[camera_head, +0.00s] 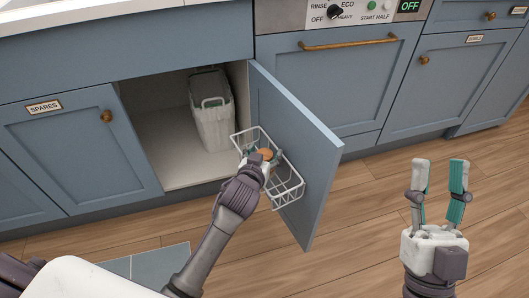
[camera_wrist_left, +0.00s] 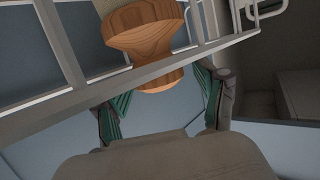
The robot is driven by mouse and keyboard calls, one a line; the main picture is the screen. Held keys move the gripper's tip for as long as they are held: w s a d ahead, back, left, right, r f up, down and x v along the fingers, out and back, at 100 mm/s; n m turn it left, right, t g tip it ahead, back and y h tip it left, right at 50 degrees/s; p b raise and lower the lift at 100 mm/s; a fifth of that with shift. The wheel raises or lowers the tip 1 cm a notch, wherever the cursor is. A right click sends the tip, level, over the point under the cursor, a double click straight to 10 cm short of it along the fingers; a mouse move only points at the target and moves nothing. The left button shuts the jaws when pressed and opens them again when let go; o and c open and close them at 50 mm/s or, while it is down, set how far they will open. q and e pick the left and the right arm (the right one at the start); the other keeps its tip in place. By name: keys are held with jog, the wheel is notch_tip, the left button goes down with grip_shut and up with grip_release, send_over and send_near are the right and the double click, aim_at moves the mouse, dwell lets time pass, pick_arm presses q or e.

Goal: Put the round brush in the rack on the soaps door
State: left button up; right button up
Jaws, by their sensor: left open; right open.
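The round brush (camera_head: 266,154) has a turned wooden body. It is at the white wire rack (camera_head: 290,190) on the inner face of the open blue door (camera_head: 297,140). In the left wrist view the brush (camera_wrist_left: 150,45) shows large, with a pale part above the wood and a rack rail beside it. My left gripper (camera_wrist_left: 163,92) is open, with one green-padded finger on each side below the brush; contact is not clear. In the head view the left gripper (camera_head: 260,158) partly hides brush and rack. My right gripper (camera_head: 440,172) is open and empty above the floor.
The open cupboard (camera_head: 170,140) holds a lidded grey-white bin (camera_head: 211,115). A closed SPARES door (camera_head: 70,150) is at the left. A dishwasher front (camera_head: 345,75) and closed drawers stand at the back right. The wooden floor (camera_head: 350,240) between the arms is clear.

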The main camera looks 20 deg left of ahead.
pick_arm(q)
jog(key=shift+r, duration=0.25)
jog(key=p+v, duration=0.2)
jog(key=v, duration=0.3)
jog(key=s+d+r+m+t+h+p, duration=0.1)
jog(key=s+r+h, duration=0.3)
jog(key=s+r, duration=0.8)
jog(key=shift+s+d+r+m+t+p, duration=0.2)
jog(key=shift+d+r+m+t+p, duration=0.15)
jog(key=shift+d+r+m+t, duration=0.45)
pick_arm(e)
jog(key=w+f+g+h, duration=0.3)
jog(key=w+f+g, duration=0.2)
jog(key=f+g, duration=0.4)
notch_tip(320, 180, down, 4)
jog(key=shift+d+f+h, duration=0.1)
jog(key=shift+d+h, duration=0.2)
jog(key=shift+d, duration=0.05)
pick_arm(q)
jog(key=shift+f, duration=0.2)
